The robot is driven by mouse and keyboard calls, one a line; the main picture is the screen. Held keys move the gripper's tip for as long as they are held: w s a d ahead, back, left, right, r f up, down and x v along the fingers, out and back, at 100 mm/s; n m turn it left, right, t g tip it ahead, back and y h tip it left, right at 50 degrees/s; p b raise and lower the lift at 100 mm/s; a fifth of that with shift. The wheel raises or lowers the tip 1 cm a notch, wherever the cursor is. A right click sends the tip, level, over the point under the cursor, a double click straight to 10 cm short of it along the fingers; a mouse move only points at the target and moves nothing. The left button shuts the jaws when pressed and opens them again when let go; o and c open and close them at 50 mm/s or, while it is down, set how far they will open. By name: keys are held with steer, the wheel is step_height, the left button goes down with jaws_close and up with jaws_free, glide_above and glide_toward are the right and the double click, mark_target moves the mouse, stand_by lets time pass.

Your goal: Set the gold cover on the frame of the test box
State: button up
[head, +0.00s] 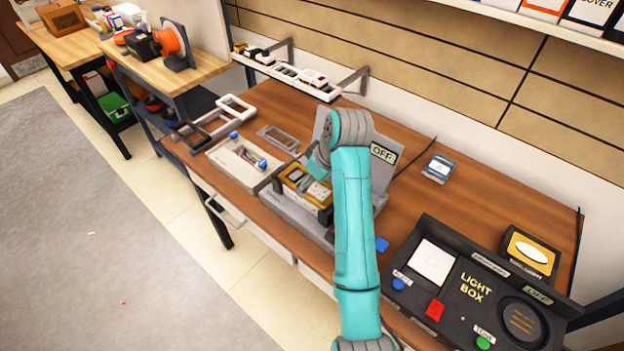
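The grey test box (281,209) stands on the wooden bench, with a raised back panel marked OFF (383,153). The gold cover (291,190) is over the box's front part, and pale inserts show through its openings. My gripper (305,196) reaches down over the box, with one dark finger at each end of the cover. The fingers look closed against those ends. My wrist and forearm hide part of the cover and the box's middle. I cannot tell whether the cover touches the frame below it, which is mostly hidden.
Left of the test box are a pale tray (233,172) with small parts, and empty cover frames (236,107). A wall shelf (283,72) holds small modules. A black light box (470,290) fills the right end. A small blue-grey device (438,168) lies behind.

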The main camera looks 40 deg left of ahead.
steer(key=shift+f, duration=0.1)
stand_by(0.3)
steer(key=o, duration=1.2)
steer(key=shift+c, duration=0.2)
steer(key=shift+r, duration=3.05)
steer(key=shift+s, duration=0.1)
